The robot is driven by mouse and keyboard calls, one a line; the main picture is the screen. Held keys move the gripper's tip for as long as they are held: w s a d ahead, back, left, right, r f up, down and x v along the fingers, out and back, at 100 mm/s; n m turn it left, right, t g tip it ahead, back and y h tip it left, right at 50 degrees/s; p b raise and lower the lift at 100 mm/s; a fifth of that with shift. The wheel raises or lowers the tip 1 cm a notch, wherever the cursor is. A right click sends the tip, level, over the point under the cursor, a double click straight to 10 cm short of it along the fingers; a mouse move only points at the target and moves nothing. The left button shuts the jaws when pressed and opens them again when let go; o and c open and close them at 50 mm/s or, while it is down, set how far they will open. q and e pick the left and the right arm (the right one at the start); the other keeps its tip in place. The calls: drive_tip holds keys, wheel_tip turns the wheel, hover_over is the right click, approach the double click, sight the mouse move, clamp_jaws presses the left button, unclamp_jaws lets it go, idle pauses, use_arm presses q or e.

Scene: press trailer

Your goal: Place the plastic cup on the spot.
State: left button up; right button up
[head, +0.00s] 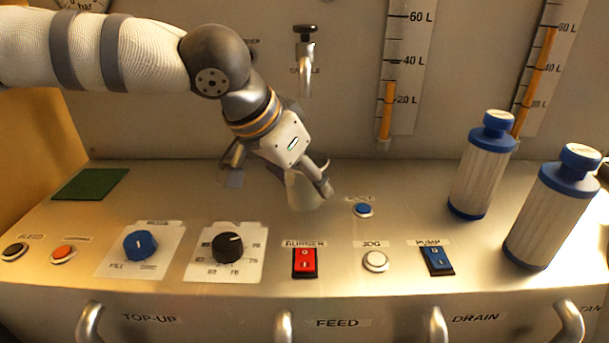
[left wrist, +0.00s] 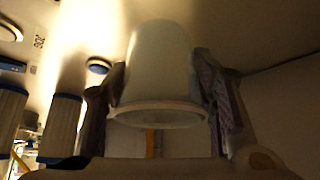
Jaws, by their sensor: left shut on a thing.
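My left gripper (head: 296,170) reaches down from the upper left over the middle of the panel. It is shut on a pale, translucent plastic cup (head: 303,191). In the left wrist view the cup (left wrist: 160,68) sits between the two fingers, its wide rim toward the camera. The cup is close to the metal panel top (head: 330,228); I cannot tell whether it touches. A dark green square (head: 90,184) lies flat at the panel's left. My right gripper is not in view.
A blue button (head: 363,209) is just right of the cup. Knobs (head: 140,245), a red switch (head: 304,262) and a blue switch (head: 437,260) line the front. Two blue-capped bottles (head: 482,166) (head: 551,208) stand at the right. A tap (head: 307,70) projects from the back wall.

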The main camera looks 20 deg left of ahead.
use_arm(q)
drive_tip(key=shift+f, duration=0.15)
drive_tip(key=o, duration=1)
drive_tip(key=shift+c, duration=0.2)
drive_tip(key=shift+s+r, duration=0.1)
drive_tip(key=shift+r, duration=0.3)
drive_tip(key=v, duration=1.1)
drive_tip(key=shift+s+r, duration=0.15)
drive_tip(key=shift+r, duration=0.1)
